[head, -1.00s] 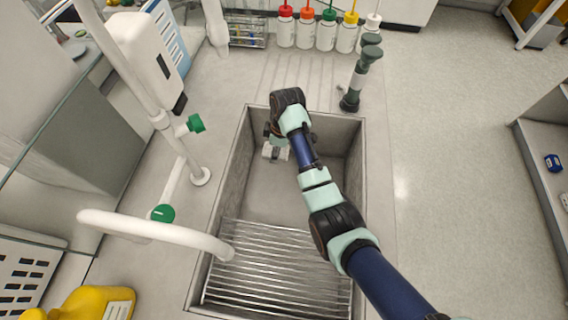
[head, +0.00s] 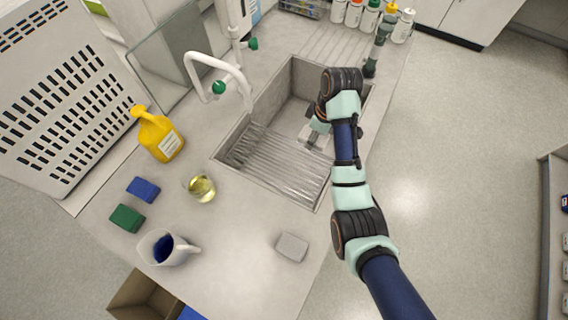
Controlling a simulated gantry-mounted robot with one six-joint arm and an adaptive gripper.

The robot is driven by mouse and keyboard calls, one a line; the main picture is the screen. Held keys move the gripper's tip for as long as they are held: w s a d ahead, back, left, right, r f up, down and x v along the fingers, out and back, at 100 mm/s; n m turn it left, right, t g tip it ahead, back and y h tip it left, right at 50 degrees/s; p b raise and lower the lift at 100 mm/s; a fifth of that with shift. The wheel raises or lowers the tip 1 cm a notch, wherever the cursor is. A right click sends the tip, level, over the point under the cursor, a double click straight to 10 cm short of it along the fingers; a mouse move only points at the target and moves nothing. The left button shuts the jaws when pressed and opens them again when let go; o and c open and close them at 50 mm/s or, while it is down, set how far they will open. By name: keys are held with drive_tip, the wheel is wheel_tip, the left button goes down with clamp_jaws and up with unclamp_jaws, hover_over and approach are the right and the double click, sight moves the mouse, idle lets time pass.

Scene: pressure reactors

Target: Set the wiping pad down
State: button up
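My gripper (head: 314,138) hangs over the sink (head: 228,158), pointing down near its right wall. It is small and partly hidden by my own wrist. Something pale shows at its end, but I cannot tell whether this is a pad or the gripper's own fingers, or whether the fingers are open. A flat light-grey pad (head: 292,247) lies on the counter in front of the sink, apart from my gripper. A blue sponge (head: 143,189) and a green sponge (head: 127,218) lie on the counter at the left.
A glass beaker of yellow liquid (head: 201,188), a white jug (head: 167,247) and a yellow bottle (head: 160,137) stand left of the sink. A white tap (head: 222,72) arches behind it. The counter between beaker and grey pad is clear.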

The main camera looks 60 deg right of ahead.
sight(307, 168)
wheel_tip(307, 168, down, 20)
drive_tip(key=b, duration=0.6)
drive_tip(key=shift+r+b, duration=0.15)
drive_tip(key=shift+b, duration=0.25)
drive_tip(key=o, duration=0.8)
drive_tip(key=shift+o, duration=0.2)
wheel_tip(307, 168, up, 12)
drive_tip(key=s+p, duration=0.1)
drive_tip(key=p, duration=0.2)
drive_tip(key=shift+s+p, duration=0.4)
